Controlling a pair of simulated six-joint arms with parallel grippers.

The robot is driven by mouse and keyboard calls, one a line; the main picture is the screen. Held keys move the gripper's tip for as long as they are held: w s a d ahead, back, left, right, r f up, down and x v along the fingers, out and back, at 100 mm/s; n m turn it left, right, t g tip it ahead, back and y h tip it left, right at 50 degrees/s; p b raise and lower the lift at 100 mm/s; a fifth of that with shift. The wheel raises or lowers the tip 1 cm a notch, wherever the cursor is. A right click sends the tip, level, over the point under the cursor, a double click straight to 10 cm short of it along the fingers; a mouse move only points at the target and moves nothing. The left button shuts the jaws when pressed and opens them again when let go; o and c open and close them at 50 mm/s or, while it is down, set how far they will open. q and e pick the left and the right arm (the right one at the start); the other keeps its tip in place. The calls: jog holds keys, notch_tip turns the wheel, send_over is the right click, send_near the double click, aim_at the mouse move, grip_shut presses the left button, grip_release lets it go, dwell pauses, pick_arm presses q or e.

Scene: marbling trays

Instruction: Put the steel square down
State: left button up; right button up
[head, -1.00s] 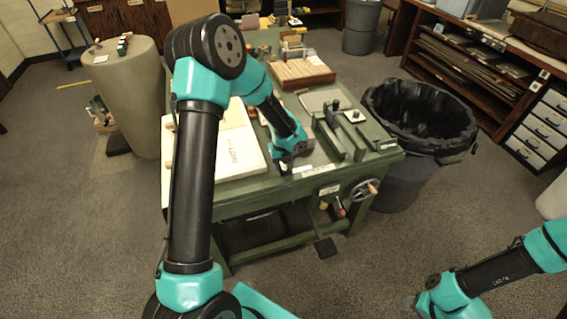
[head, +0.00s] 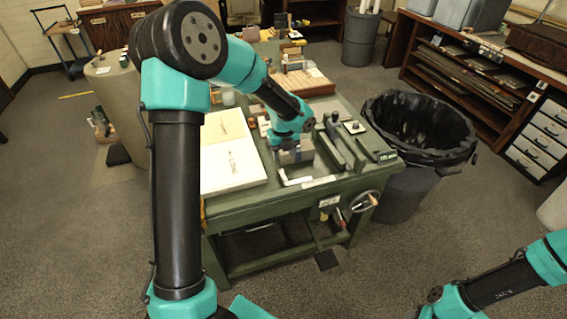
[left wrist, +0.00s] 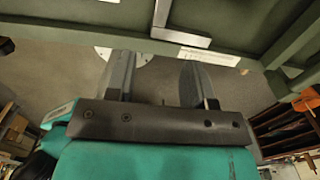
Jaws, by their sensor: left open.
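The steel square (head: 293,180) is a pale L-shaped piece lying on the green bench top, close to its front edge. It also shows in the left wrist view (left wrist: 182,38) at the top, beyond my fingertips. My left gripper (head: 293,157) is over the bench just behind the square in the head view. In the left wrist view its two dark fingers (left wrist: 157,75) stand apart with nothing between them. The square looks apart from the fingers. My right arm shows at the lower right of the head view, but its fingers are outside the picture.
The green bench (head: 270,205) holds a white board (head: 232,170) to the left of the square and a raised metal fixture (head: 338,145) to the right. A handwheel (head: 363,201) sticks out at the front. A black-lined bin (head: 420,155) stands to the right.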

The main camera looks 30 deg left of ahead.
pick_arm(q)
notch_tip(320, 180, up, 2)
jog(key=shift+r, duration=0.15)
dwell(0.6)
jog(key=s+d+f, duration=0.1)
jog(key=d+f, duration=0.1)
jog(key=s+d+f+n, duration=0.1)
jog(key=f, duration=0.1)
jog(key=s+d+f+n+h, duration=0.1)
jog(key=s+d+f, duration=0.1)
jog(key=shift+d+f+g, duration=0.3)
jog(key=shift+d+f, duration=0.05)
jog(key=s+d+f+n+h, duration=0.1)
jog(key=s+d+f+n, duration=0.2)
jog(key=s+f+n, duration=0.5)
jog(key=s+d+f+n+t+h, duration=0.1)
jog(key=s+d+f+n, duration=0.2)
jog(key=s+f+n, duration=0.5)
notch_tip(320, 180, down, 3)
jog(key=n, duration=1)
jog(key=shift+s+d+f+h, duration=0.15)
jog(key=shift+s+d+h, duration=0.05)
jog(key=shift+s+h, duration=0.2)
jog(key=shift+a, duration=0.1)
